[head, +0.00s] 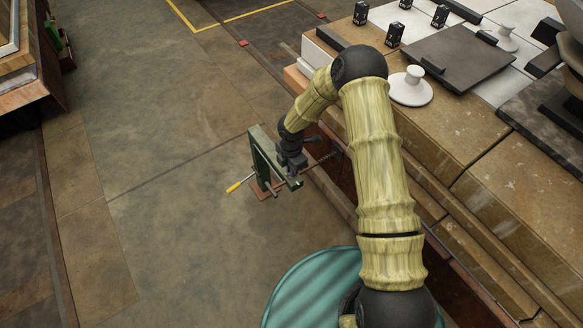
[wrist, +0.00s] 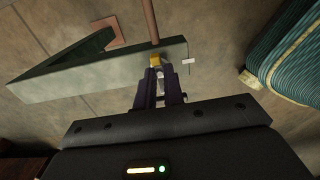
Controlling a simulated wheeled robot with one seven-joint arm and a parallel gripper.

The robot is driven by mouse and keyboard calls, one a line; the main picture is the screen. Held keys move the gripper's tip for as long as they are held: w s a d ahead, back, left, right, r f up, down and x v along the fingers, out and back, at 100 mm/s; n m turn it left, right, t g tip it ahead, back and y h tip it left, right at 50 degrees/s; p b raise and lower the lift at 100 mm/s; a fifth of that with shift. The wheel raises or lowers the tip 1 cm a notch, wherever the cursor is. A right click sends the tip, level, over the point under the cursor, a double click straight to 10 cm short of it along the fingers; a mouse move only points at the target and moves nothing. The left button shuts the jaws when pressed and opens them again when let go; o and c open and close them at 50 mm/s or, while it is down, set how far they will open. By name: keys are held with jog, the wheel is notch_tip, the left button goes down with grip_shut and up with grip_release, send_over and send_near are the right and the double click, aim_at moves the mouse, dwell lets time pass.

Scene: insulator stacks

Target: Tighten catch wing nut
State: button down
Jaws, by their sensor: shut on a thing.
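My gripper (wrist: 158,92) reaches down to a green metal bracket (wrist: 100,63), seen from close by in the wrist view. The jaws are shut on a small yellow piece (wrist: 155,59) at the bracket's edge, which looks like the wing nut; its shape is mostly hidden between the fingertips. A brown rod (wrist: 150,20) runs on from the bracket beyond it. In the head view my gripper (head: 292,168) is at the right end of the bracket (head: 264,158), and the nut is too small to make out there.
A stone-topped workbench (head: 440,120) with a dark plate (head: 455,55) and a white insulator disc (head: 411,88) stands at the right. A yellow-tipped rod (head: 238,184) sticks out left of the bracket. The floor (head: 150,200) to the left is clear.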

jog(key=m+p, duration=0.1)
jog(key=m, duration=0.3)
jog(key=shift+r+p, duration=0.1)
jog(key=shift+p, duration=0.2)
jog(key=m+p, duration=0.1)
jog(key=m, duration=0.3)
jog(key=shift+m, duration=0.4)
jog(key=m+p, duration=0.1)
jog(key=m, duration=0.3)
jog(key=shift+m, duration=0.3)
jog(key=m+p, duration=0.1)
jog(key=m, duration=0.3)
jog(key=shift+m, duration=0.4)
jog(key=shift+w, duration=0.1)
jog(key=c, duration=1.5)
grip_release()
